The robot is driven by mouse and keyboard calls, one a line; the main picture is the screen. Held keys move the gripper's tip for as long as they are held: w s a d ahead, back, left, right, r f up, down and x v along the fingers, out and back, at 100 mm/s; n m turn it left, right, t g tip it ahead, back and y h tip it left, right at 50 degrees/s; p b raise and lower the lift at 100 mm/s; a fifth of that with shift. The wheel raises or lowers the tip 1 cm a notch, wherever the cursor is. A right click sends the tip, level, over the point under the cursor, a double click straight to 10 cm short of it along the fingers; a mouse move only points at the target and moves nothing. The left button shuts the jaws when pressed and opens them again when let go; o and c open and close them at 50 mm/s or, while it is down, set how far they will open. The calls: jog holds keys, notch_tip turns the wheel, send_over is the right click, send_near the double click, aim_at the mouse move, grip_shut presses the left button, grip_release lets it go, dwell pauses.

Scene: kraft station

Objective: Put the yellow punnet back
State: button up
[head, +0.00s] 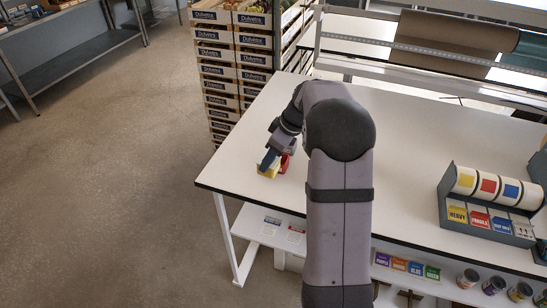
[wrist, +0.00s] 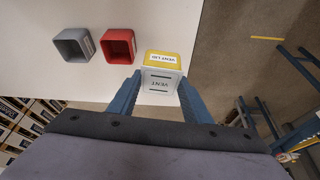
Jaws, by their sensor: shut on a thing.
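The yellow punnet (wrist: 183,57) is between my gripper's (wrist: 160,80) two blue fingers in the wrist view. Its yellow rim carries a "VENT LID" label, and a pale face marked "VENT" with dark slots points toward the gripper. In the head view the yellow punnet (head: 265,172) shows below my gripper (head: 269,160), near the table's left edge. My gripper is shut on it. Whether its base touches the table is hidden. A red punnet (wrist: 118,45) stands close beside it, and a grey punnet (wrist: 73,44) stands beyond the red one.
The white table (head: 420,130) is bare around its middle. A rack of coloured rolls (head: 490,205) stands at its right. Stacked crates (head: 215,70) stand beyond the left edge. A lower shelf (head: 265,225) with cards and jars runs under the front edge.

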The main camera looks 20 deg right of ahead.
aim_at(271, 173)
jog(key=shift+n, duration=0.7)
jog(key=shift+f, duration=0.2)
jog(key=shift+f+b, duration=1.3)
jog(key=shift+f, duration=0.7)
jog(key=shift+f+b, duration=0.6)
jog(key=shift+b, duration=0.05)
jog(key=shift+f+b, duration=0.7)
jog(key=shift+b, duration=0.45)
dwell(0.4)
jog(key=o, duration=1.2)
jog(key=shift+c, duration=0.2)
